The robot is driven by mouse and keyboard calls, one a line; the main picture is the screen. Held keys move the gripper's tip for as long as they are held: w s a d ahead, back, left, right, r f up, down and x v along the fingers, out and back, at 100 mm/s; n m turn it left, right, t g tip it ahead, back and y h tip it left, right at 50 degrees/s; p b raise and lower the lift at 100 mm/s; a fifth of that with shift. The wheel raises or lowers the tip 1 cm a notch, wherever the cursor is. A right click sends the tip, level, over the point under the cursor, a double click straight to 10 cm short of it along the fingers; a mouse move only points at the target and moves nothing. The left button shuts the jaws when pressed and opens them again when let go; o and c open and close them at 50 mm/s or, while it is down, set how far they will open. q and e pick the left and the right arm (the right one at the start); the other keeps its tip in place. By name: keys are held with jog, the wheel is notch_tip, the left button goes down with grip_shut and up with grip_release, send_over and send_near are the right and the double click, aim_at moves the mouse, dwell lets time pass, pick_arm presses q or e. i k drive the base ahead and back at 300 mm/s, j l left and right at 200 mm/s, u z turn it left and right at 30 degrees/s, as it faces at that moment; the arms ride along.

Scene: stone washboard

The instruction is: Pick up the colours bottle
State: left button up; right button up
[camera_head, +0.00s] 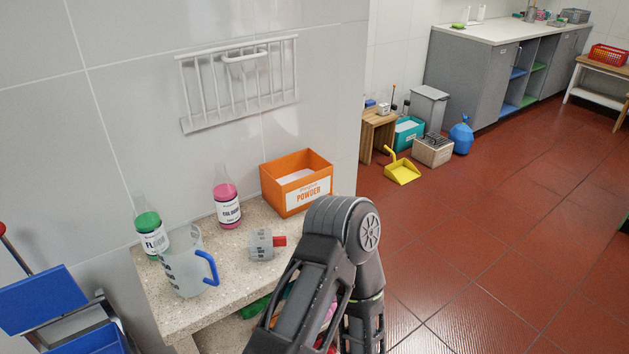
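The colours bottle (227,208) stands upright on the speckled stone washboard (225,271), near the wall. It is clear with pink liquid and a white label. A bottle with green liquid (150,232) labelled "FLOOR" stands to its left. One of my arms rises from the bottom edge, right of the bottle and apart from it. That arm covers the right part of the washboard. I see no gripper fingers of either arm.
A clear jug with a blue handle (187,266) stands in front of the bottles. A small clear cup with a red handle (262,245) lies right of it. An orange powder box (297,184) stands at the back right. A white rack (240,84) hangs above.

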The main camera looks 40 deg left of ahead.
aim_at(224, 191)
jog(key=i+l, duration=0.1)
jog(key=i, duration=0.4)
jog(key=i+u, duration=0.1)
jog(key=i, duration=0.45)
jog(key=i+l+u, duration=0.1)
jog(key=i, duration=0.4)
jog(key=i+u, duration=0.3)
jog(key=u, duration=0.15)
jog(key=i+l+u, duration=0.25)
jog(key=u, duration=0.25)
jog(key=i+l+u, duration=0.2)
jog(key=u, duration=0.25)
jog(key=i+l+u, duration=0.2)
jog(key=l+u, duration=0.3)
jog(key=i+l+u, duration=0.1)
jog(key=l+u, duration=0.15)
jog(key=u, duration=0.2)
jog(key=i+l+u, duration=0.2)
jog(key=l+u, duration=0.25)
jog(key=i+l+u, duration=0.15)
jog(key=l+u, duration=1.25)
